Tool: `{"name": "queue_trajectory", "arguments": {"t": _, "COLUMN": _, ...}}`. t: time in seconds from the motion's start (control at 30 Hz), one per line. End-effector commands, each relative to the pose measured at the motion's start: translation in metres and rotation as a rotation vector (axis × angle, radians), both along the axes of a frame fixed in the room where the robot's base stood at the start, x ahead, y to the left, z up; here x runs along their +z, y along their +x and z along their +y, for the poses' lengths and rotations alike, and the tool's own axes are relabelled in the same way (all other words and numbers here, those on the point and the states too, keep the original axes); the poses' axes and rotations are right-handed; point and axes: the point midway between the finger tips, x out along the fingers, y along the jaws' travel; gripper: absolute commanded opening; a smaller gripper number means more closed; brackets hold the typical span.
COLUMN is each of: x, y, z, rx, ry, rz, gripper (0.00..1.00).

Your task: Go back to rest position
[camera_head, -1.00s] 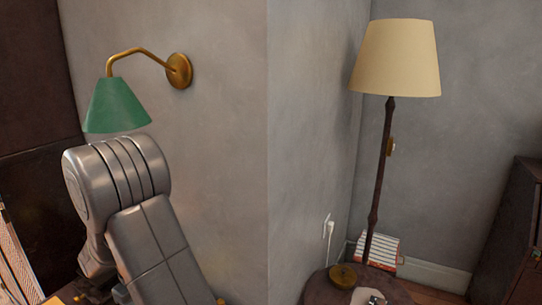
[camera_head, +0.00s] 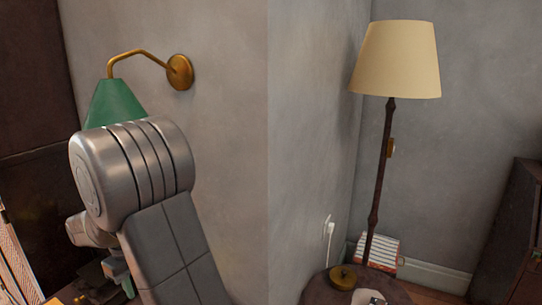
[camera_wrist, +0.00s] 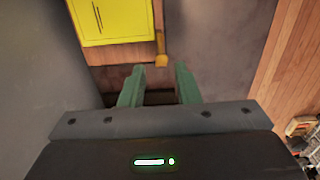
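My gripper shows in the wrist view (camera_wrist: 160,72). Its two green fingers stand apart with nothing between them, so it is open and empty. In the head view my grey arm is bent up at the left, in front of the green wall lamp shade (camera_head: 112,103). The gripper end is low at the left edge of that view, partly hidden by the arm.
A round dark table (camera_head: 322,286) holds a brass item (camera_head: 343,279) and a tall lamp with a cream shade (camera_head: 397,60) stands by it. Books (camera_head: 378,250) are stacked behind. The wrist view shows a yellow panel (camera_wrist: 118,20) and wooden surface (camera_wrist: 285,60).

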Motion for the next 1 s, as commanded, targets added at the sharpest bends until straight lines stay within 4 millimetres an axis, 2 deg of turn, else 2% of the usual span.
{"name": "queue_trajectory", "arguments": {"t": 0.1, "x": -0.026, "y": 0.0, "z": -0.001, "rx": 0.0, "ry": -0.003, "rz": 0.003, "gripper": 0.29}}
{"name": "queue_trajectory", "arguments": {"t": 0.47, "x": -0.097, "y": -0.001, "z": -0.001, "rx": -0.003, "ry": -0.003, "rz": 0.003, "gripper": 0.29}}
{"name": "queue_trajectory", "arguments": {"t": 0.53, "x": -0.092, "y": 0.0, "z": -0.001, "rx": -0.069, "ry": 0.001, "rz": -0.001, "gripper": 0.29}}
{"name": "queue_trajectory", "arguments": {"t": 1.0, "x": -0.092, "y": 0.002, "z": -0.002, "rx": -0.464, "ry": -0.001, "rz": 0.0, "gripper": 0.29}}
